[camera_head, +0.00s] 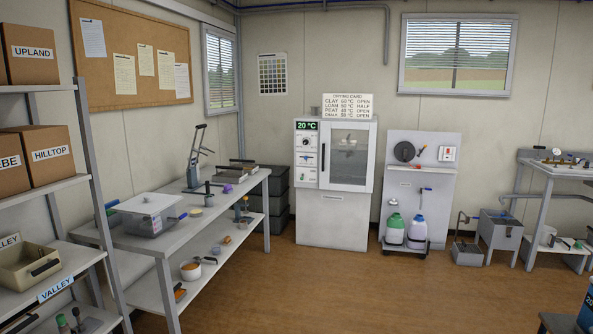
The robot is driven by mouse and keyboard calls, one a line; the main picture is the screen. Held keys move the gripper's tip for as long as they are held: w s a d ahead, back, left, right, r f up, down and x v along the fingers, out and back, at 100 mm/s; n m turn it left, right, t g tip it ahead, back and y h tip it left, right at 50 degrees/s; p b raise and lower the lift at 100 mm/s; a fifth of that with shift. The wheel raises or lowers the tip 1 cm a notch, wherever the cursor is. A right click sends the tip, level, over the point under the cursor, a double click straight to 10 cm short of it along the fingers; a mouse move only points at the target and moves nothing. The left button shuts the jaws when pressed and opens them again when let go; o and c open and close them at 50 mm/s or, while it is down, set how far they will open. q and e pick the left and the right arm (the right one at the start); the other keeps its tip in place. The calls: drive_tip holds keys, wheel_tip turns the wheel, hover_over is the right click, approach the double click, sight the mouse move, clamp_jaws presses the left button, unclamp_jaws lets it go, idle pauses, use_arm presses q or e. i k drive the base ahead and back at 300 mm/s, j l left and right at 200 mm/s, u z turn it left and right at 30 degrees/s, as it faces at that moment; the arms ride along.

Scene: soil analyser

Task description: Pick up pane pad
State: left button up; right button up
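I cannot make out for sure which thing is the pane pad. A small purple item (228,188) and a small yellow round item (195,212) lie on the grey bench (180,240) at the left, too small to identify. A drying cabinet (335,185) with a glass pane (348,157) in its door stands at the back wall. Its door looks shut and its display reads 20 °C. Neither of my grippers is in view.
A clear lidded box (148,215) and a lever press (196,160) stand on the bench. Shelves with cartons (40,155) are at the near left. A wash station (420,180) with two jugs and a side table (550,165) are at the right. The middle floor is clear.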

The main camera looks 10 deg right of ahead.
sight(227, 189)
drive_tip(key=i+z, duration=0.4)
drive_tip(key=i, duration=2)
